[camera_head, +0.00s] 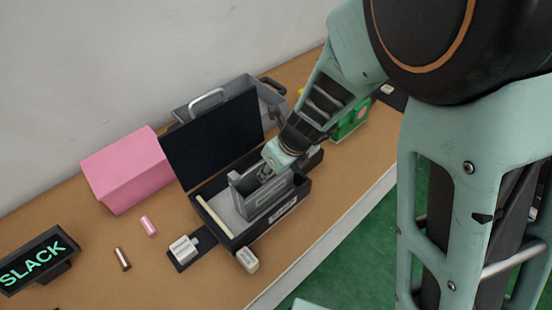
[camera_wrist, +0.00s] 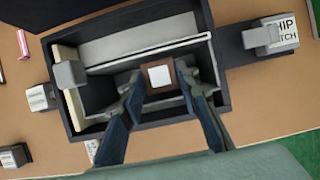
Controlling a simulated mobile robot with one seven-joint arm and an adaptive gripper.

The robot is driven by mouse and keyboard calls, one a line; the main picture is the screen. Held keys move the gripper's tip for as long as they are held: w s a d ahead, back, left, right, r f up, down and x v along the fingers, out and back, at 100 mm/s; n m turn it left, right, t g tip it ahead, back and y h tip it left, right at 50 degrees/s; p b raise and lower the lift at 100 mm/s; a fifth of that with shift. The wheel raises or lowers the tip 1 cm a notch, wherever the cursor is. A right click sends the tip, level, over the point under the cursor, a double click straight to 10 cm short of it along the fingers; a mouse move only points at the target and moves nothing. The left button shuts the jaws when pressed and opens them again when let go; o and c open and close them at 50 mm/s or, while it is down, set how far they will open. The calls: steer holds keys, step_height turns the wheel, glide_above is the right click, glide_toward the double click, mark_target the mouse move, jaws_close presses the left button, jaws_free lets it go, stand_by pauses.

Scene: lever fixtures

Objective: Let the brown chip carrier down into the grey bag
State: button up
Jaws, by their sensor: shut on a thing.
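The brown chip carrier (camera_wrist: 161,77), with a white square on its top, is between the fingertips of my gripper (camera_wrist: 158,82) in the wrist view. My gripper is shut on it. The grey bag (camera_wrist: 102,97) lies inside a black open case (camera_wrist: 222,80), and the carrier is over the bag's opening. I cannot tell how deep it sits. In the head view my gripper (camera_head: 268,170) points down at the grey bag (camera_head: 266,203), and the carrier is hidden there.
The case's black lid (camera_head: 213,142) stands open behind. A cream bar (camera_head: 214,215) runs along the case's left side. A pink box (camera_head: 125,170), a SLACK sign (camera_head: 38,260) and a white lever fixture (camera_head: 183,248) stand left. A chip latch block (camera_wrist: 270,35) is right in the wrist view.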

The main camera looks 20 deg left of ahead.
stand_by(0.3)
steer(key=o, duration=1)
steer(key=shift+c, duration=0.2)
steer(key=shift+r, duration=0.15)
